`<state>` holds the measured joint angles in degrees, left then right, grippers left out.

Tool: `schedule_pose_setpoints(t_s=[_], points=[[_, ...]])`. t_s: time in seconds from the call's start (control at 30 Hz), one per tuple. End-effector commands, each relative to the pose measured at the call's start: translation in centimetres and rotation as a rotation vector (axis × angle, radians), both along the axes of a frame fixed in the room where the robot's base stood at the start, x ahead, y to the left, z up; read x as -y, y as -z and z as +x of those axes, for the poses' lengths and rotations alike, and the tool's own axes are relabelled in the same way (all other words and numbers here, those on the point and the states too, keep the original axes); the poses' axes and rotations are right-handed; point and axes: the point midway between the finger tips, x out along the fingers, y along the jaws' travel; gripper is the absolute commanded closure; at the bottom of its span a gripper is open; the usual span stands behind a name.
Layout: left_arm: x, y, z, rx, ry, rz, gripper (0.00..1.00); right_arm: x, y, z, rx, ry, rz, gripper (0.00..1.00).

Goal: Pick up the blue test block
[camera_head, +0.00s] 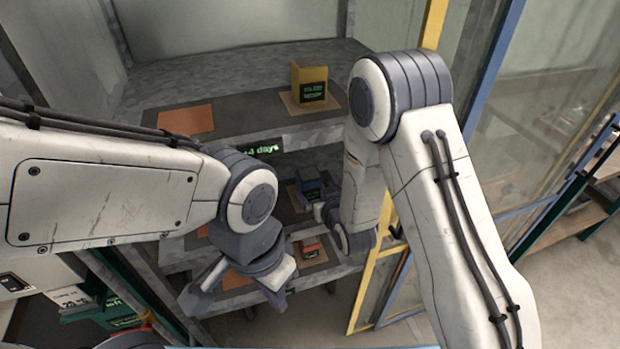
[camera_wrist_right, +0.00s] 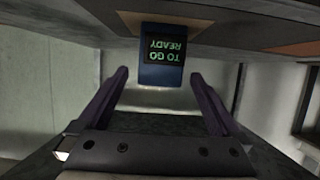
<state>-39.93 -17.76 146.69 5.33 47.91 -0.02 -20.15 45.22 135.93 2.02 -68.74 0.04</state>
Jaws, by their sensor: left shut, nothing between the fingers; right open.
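The blue test block (camera_wrist_right: 161,62) is in the right wrist view, its dark label with green "READY TO GO" text upside down there. In the head view the block (camera_head: 309,186) stands on a brown pad on the middle shelf, partly hidden by my right arm. In the head view the right gripper (camera_head: 322,211) is close in front of the block. My left gripper (camera_head: 250,272) is shut and empty, lower and to the left.
A yellow block (camera_head: 309,82) stands on the top shelf (camera_head: 240,116) beside an orange pad (camera_head: 186,120). A red block (camera_head: 309,248) is on the lower shelf. A yellow frame post (camera_head: 366,290) and glass door are on the right.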

Motion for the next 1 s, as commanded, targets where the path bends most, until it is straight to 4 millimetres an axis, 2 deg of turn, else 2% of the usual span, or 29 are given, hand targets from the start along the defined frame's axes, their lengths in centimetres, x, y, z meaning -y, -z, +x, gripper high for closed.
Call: schedule_pose_setpoints(t_s=[0.27, 0.43, 0.53, 0.87, 0.9, 0.97, 1.0], points=[[0.0, -1.1, 0.0, 0.0, 0.0, 0.0, 1.0, -0.7, 0.6, 2.0, -0.002, -0.002, -0.001, 0.0], [0.0, -2.7, 0.0, 0.0, -0.001, 0.0, 1.0, -1.2, 1.2, 4.1, -0.002, 0.0, -0.001, 0.0], [0.0, -2.9, 0.0, 0.001, -0.001, -0.001, 1.0, -1.5, 1.8, 5.2, 0.0, 0.001, 0.0, 0.0], [0.0, -2.9, 0.0, 0.0, -0.001, 0.0, 1.0, -1.7, 2.3, 5.9, 0.0, 0.003, 0.0, 0.0], [0.0, -2.9, 0.0, 0.0, -0.001, 0.0, 1.0, -1.7, 2.3, 5.9, 0.0, 0.003, 0.0, 0.08], [0.0, -2.9, 0.0, 0.0, -0.001, 0.0, 1.0, -1.7, 2.3, 5.8, 0.0, 0.003, 0.0, 0.31], [0.0, -2.9, 0.0, 0.0, -0.001, 0.0, 1.0, -1.7, 2.3, 5.8, 0.0, 0.003, 0.0, 0.46]])
